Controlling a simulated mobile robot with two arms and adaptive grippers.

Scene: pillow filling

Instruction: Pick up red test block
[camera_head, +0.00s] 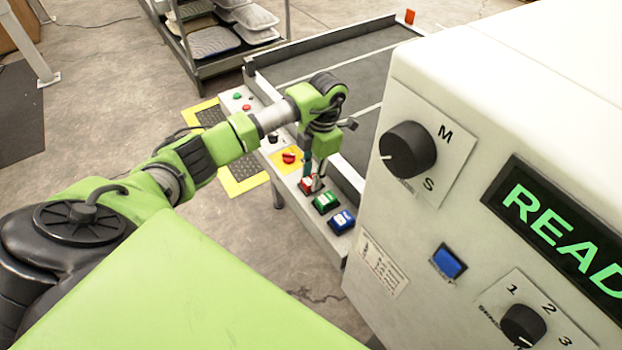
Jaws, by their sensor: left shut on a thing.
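The red test block (305,186) sits at the end of a row of small blocks on the narrow ledge of the table. My left gripper (313,182) points down over it and is shut on it; the fingers hide part of the block. The block appears at ledge height, and I cannot tell whether it is lifted. My right gripper is not in view.
A large white machine (455,110) with dials and a display fills the right side, close to the ledge. The dark table bed (365,75) with raised rims lies behind the arm. A red button on a yellow plate (287,161) is near the gripper.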

